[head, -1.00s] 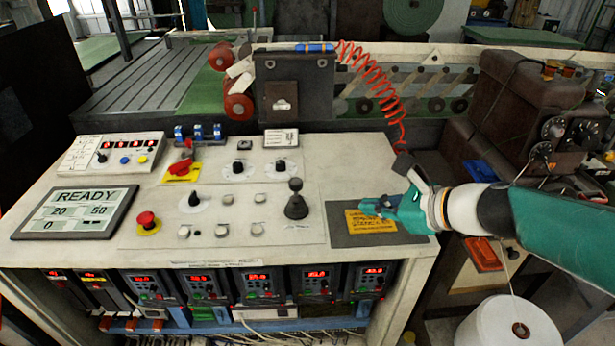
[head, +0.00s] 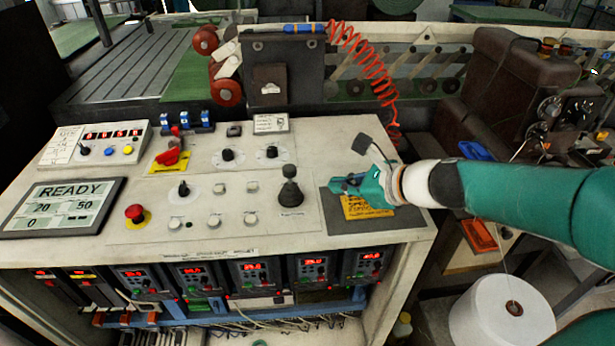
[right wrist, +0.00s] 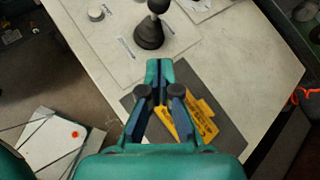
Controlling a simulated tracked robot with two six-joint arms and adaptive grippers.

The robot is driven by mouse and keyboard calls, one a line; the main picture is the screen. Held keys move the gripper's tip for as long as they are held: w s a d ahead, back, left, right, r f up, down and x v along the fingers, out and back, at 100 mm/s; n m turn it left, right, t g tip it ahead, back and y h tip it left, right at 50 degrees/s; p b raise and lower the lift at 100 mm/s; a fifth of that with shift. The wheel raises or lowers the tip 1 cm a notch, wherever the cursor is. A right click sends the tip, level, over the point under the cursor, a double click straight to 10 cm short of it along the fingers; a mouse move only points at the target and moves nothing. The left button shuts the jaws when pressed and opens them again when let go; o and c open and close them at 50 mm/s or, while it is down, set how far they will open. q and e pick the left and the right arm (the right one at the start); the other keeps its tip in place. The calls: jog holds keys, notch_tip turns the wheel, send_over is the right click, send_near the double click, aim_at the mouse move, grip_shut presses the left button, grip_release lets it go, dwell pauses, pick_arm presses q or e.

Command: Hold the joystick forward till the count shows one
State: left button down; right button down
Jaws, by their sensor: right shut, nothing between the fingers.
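The joystick (head: 291,188), a black knob on a cone-shaped rubber boot, stands about upright on the white panel in the head view. It also shows at the top of the right wrist view (right wrist: 150,30). The display (head: 62,205) at the left reads READY, with 20 and 50 below and a 0 at the bottom. My right gripper (head: 337,184) is shut and empty, above the dark pad to the right of the joystick and apart from it. In the right wrist view its fingertips (right wrist: 159,66) point toward the joystick's base. My left gripper is not in view.
A yellow label (head: 365,207) lies on the dark pad under my right gripper. A red emergency button (head: 135,213), a red switch (head: 168,157) and several knobs are on the panel. A red coiled hose (head: 365,65) hangs behind. A white spool (head: 503,310) stands at lower right.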

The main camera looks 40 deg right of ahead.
aim_at(290, 179)
jog(key=b+x, duration=0.1)
jog(key=x, duration=0.4)
jog(key=shift+w+a+f, duration=0.15)
jog(key=shift+w+f, duration=0.05)
jog(key=shift+w, duration=0.05)
jog(key=shift+w+a+r+p, duration=0.2)
jog(key=shift+w+r+p, duration=0.05)
jog(key=shift+w, duration=0.3)
jog(key=shift+w+a+r+p, duration=0.2)
jog(key=shift+w+a+p, duration=0.05)
jog(key=shift+w, duration=0.25)
jog(key=shift+w+a+r, duration=0.1)
jog(key=shift+w+a, duration=0.15)
jog(key=shift+w, duration=0.25)
